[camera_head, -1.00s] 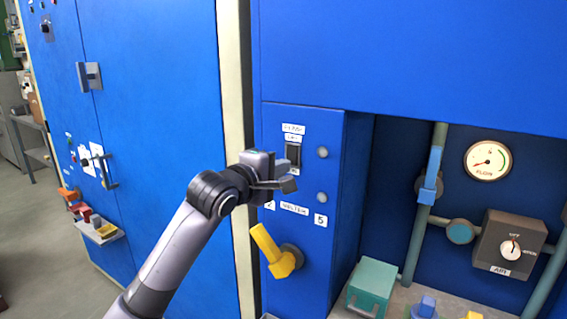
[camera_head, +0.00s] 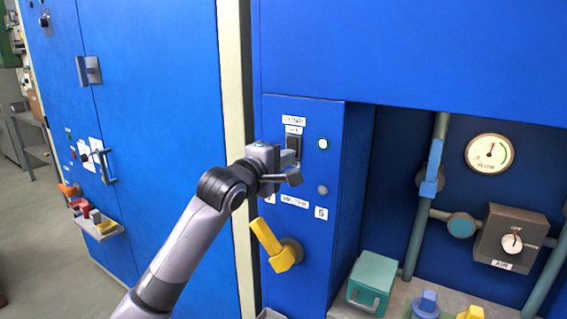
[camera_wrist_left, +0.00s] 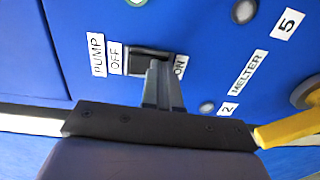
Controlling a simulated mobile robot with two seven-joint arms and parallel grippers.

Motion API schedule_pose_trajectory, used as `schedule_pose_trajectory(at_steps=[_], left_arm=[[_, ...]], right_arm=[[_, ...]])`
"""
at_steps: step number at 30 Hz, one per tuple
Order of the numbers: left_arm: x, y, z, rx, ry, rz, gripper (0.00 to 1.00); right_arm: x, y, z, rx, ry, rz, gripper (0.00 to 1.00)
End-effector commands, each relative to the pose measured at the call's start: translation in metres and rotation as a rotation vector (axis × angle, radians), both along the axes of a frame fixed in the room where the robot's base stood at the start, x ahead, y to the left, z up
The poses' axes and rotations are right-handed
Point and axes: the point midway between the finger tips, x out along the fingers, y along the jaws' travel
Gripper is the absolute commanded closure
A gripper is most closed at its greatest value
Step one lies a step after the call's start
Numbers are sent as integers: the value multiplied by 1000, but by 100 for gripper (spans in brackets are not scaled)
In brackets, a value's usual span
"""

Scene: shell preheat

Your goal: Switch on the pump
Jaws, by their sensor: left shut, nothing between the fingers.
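The pump switch (camera_head: 293,145) is a black rocker on the blue panel. In the left wrist view the switch (camera_wrist_left: 150,62) lies between the OFF and ON labels, under the PUMP label (camera_wrist_left: 97,55). My left gripper (camera_wrist_left: 160,68) is shut and empty, with its fingertips at the rocker near the ON end; I cannot tell whether they touch it. In the head view the left gripper (camera_head: 290,168) covers the lower part of the switch. The upper lamp (camera_head: 323,144) beside the switch glows green-white. The flow gauge (camera_head: 489,153) has its needle pointing up. The right gripper is not in view.
A yellow lever (camera_head: 271,247) on the MELTER panel sits just below my left gripper. A grey-brown box with an AIR knob (camera_head: 511,242) and pipes are at the right. A teal box (camera_head: 371,284) stands low in the recess.

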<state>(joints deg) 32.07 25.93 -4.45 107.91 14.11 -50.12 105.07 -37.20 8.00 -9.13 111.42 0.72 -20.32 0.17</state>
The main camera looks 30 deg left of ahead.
Motion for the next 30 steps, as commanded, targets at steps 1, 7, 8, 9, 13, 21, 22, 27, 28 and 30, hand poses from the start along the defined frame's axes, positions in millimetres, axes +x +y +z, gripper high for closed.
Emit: schedule_pose_trajectory(at_steps=[1, 7, 8, 9, 13, 21, 22, 27, 28, 30], left_arm=[[0, -1, 0, 0, 2, -1, 100], [-6, 0, 0, -1, 1, -1, 100], [-9, 0, 0, -1, 0, -2, 100], [-13, -1, 0, -1, 0, -2, 100], [-31, 0, 0, 0, 0, -2, 100], [-63, 0, 2, -1, 0, -1, 100], [-65, 0, 2, -1, 1, 0, 100], [-72, 1, 4, 0, 0, 0, 100], [-72, 1, 4, 0, 0, 0, 100], [-72, 0, 4, 0, 0, 0, 100]], right_arm=[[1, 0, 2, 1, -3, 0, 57], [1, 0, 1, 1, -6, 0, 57], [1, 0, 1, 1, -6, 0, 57], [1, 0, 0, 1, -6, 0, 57], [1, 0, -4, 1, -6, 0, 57], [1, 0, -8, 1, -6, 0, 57], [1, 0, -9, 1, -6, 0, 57], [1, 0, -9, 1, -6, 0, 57], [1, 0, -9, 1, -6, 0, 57], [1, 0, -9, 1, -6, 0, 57]])
